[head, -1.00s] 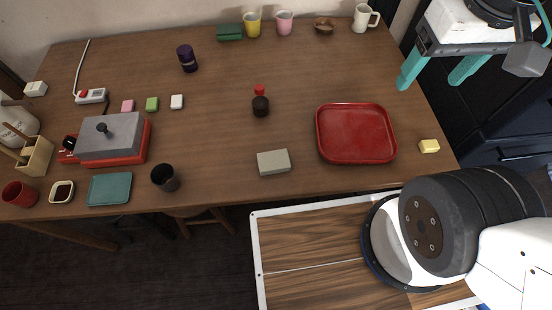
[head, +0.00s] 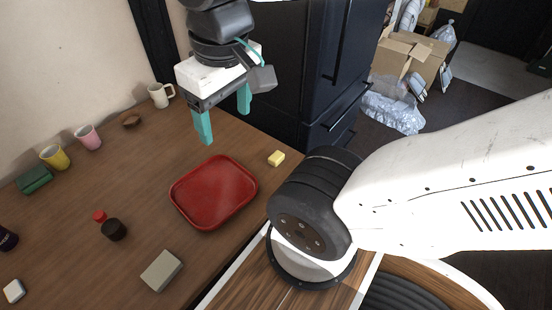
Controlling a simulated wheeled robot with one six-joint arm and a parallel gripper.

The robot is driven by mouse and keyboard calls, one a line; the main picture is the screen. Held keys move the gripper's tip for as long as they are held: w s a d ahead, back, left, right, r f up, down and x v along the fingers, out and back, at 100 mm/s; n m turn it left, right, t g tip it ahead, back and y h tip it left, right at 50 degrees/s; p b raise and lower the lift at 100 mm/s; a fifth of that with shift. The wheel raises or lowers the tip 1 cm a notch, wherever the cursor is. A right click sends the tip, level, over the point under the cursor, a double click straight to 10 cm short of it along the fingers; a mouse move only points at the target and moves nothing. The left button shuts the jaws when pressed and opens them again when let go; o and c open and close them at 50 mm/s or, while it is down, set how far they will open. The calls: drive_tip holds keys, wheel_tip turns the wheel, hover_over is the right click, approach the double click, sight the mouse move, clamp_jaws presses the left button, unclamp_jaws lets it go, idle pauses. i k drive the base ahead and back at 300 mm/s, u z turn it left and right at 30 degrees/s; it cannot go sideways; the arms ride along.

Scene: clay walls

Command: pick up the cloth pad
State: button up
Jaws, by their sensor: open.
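I cannot tell for certain which item is the cloth pad. A dark green folded-looking block (head: 34,179) lies at the back left of the table, beside the yellow cup. A flat teal square, seen a second ago at the table's left front, is out of view now. My gripper (head: 224,126) is open and empty, its two teal fingers pointing down above the table's right part, behind the red tray. It is well apart from the green block.
The red tray (head: 214,192), a grey block (head: 161,271), a yellow block (head: 277,158) and a red-capped bottle (head: 113,229) stand on the brown table (head: 70,265). Cups (head: 55,158) and a white mug (head: 161,95) line the wall. A dark cabinet (head: 300,60) stands beyond.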

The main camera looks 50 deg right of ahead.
sight(167, 267)
drive_tip(key=k, duration=1)
drive_tip(key=u, duration=2.15)
drive_tip(key=i, duration=1.5)
drive_tip(key=z, duration=1.75)
